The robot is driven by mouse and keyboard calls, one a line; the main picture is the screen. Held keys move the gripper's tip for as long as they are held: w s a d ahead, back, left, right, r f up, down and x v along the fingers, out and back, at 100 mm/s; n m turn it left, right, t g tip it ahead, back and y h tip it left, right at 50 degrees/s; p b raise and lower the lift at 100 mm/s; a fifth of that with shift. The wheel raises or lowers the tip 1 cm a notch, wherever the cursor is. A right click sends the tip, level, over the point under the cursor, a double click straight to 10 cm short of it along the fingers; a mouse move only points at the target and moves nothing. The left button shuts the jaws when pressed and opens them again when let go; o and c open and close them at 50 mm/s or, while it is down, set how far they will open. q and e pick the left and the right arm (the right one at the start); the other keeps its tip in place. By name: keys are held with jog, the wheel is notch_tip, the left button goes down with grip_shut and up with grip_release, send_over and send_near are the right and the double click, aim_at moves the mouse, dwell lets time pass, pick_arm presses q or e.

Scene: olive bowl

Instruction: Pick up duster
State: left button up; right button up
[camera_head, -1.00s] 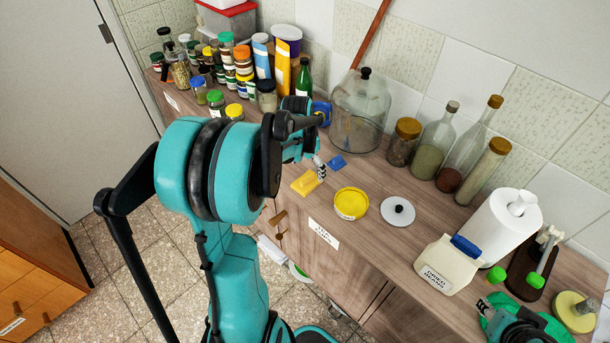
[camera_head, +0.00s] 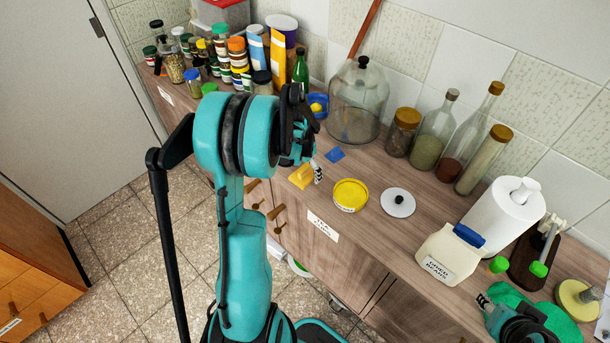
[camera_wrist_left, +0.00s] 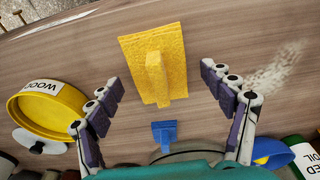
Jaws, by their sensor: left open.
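A yellow, rough-textured block with a raised handle, which looks like the duster (camera_head: 299,179), lies flat on the wooden counter. In the left wrist view the duster (camera_wrist_left: 152,65) lies ahead, between the lines of the two fingers, with its handle pointing toward me. My left gripper (camera_head: 314,170) is open and empty, just above and beside the duster; its two dark-padded fingers (camera_wrist_left: 160,88) are spread wide and do not visibly touch it. Part of the gripper is hidden by the arm in the head view. My right gripper (camera_head: 484,299) is at the lower right, its jaws unclear.
A small blue handled piece (camera_head: 335,154) lies behind the duster. A yellow-rimmed round container (camera_head: 350,194) and a white lid (camera_head: 398,202) sit to the right. A large glass jar (camera_head: 357,105) and blue bowl (camera_head: 320,103) stand behind. Several spice jars crowd the left.

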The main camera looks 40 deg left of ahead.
aim_at(306, 168)
pick_arm(q)
jog(key=c, duration=1.3)
jog(key=shift+o, duration=0.2)
jog(key=shift+r, duration=0.1)
notch_tip(306, 168, up, 4)
jog(key=shift+r+p, duration=0.1)
jog(key=shift+p, duration=0.85)
jog(key=w+d+r+p, duration=0.2)
jog(key=w+d+r, duration=0.4)
jog(key=w, duration=0.4)
jog(key=shift+r+p, duration=0.3)
jog(key=shift+r, duration=0.05)
jog(key=shift+d, duration=0.1)
jog(key=o, duration=0.6)
jog(key=c, duration=0.5)
jog(key=shift+o, duration=0.2)
